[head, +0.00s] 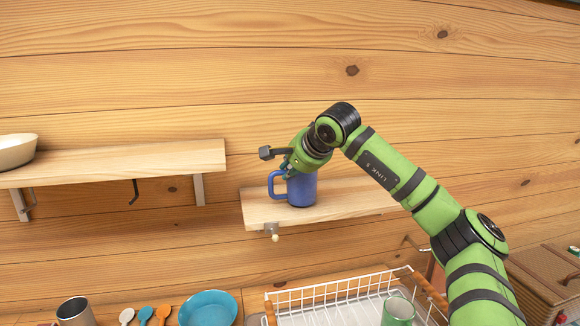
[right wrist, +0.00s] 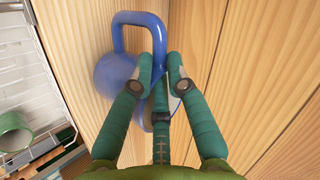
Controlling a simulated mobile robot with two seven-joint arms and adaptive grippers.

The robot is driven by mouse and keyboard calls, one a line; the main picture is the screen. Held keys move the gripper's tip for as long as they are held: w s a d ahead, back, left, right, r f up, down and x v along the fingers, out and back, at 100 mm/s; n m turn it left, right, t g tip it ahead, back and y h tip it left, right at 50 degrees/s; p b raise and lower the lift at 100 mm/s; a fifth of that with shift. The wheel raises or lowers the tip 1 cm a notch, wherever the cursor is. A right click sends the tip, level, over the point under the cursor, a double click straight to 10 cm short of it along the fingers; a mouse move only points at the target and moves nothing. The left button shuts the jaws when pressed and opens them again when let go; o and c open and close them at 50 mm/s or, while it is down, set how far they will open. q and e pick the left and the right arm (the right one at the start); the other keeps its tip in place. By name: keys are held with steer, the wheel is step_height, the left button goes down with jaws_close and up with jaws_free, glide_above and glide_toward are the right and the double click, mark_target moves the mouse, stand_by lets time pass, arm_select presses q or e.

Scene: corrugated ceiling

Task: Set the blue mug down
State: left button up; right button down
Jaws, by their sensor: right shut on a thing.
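The blue mug (head: 301,189) stands upright on, or just at, the right wooden shelf (head: 262,208) in the head view, with its handle to the left. I cannot tell for sure whether its base touches the board. My right gripper (head: 289,166) comes from the upper right and is shut on the mug near its rim. In the right wrist view, the green fingers (right wrist: 160,85) close on the mug's edge, and the mug (right wrist: 116,75) with its handle shows beyond them. The fingers hide part of the mug. My left gripper is in neither view.
A left shelf (head: 120,162) holds a pale bowl (head: 16,150). Below are a white dish rack (head: 335,290) with a green cup (head: 398,310), a teal bowl (head: 208,308), a metal cup (head: 75,311) and several spoons. The right shelf is bare to the mug's right.

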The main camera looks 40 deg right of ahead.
steer(key=shift+f, duration=0.1)
steer(key=shift+f, duration=0.1)
steer(key=shift+f, duration=0.1)
steer(key=c, duration=1.2)
jaws_free()
steer(key=shift+a, duration=0.1)
